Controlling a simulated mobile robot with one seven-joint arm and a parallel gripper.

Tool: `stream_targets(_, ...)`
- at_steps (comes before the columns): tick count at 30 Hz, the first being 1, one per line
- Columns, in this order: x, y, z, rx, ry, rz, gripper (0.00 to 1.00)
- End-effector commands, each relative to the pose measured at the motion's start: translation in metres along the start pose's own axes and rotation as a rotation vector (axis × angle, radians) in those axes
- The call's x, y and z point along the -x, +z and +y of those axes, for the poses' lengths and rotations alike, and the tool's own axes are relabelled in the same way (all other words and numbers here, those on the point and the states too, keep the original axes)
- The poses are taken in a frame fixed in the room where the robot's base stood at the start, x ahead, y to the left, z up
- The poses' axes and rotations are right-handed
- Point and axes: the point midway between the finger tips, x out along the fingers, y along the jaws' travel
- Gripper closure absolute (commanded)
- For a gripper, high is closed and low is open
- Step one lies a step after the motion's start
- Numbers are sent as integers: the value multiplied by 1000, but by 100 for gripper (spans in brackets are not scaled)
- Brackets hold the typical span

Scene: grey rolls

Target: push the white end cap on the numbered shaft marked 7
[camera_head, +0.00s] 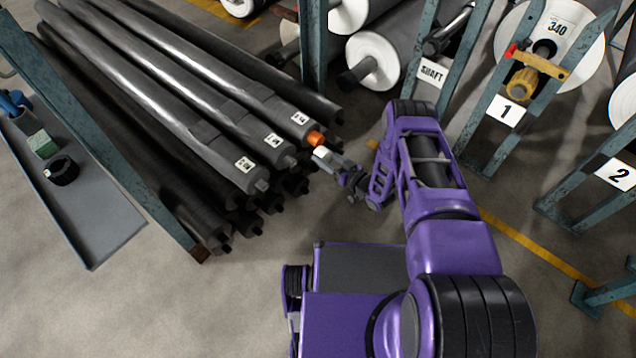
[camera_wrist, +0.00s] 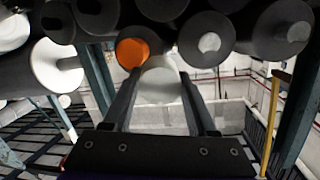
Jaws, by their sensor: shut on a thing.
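My gripper (camera_head: 330,160) is shut on the white end cap (camera_wrist: 160,82), which shows between the two fingers in the wrist view. In the head view the white cap (camera_head: 321,153) is close to the shaft ends, just below an orange cap (camera_head: 315,138). The orange cap sits on the end of the rightmost labelled shaft (camera_head: 285,112); it also shows in the wrist view (camera_wrist: 132,50). Two more labelled shafts lie to its left, the middle one (camera_head: 255,130) and the left one (camera_head: 225,150). The label numbers are too small to read surely. I cannot tell whether the white cap touches a shaft.
More dark shafts (camera_head: 215,228) lie stacked beneath. A teal rack post (camera_head: 313,50) rises behind the pile. A grey shelf (camera_head: 95,215) with small items stands left. Racks with signs 1 (camera_head: 507,110) and 2 (camera_head: 619,174) stand right. The floor in front is clear.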

Motion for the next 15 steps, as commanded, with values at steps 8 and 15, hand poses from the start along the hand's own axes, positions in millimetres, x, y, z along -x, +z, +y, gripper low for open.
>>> stream_targets(8, 27, 47, -51, 10, -155, 111, 95)
stream_targets(15, 30, 48, -55, 11, -167, 121, 95)
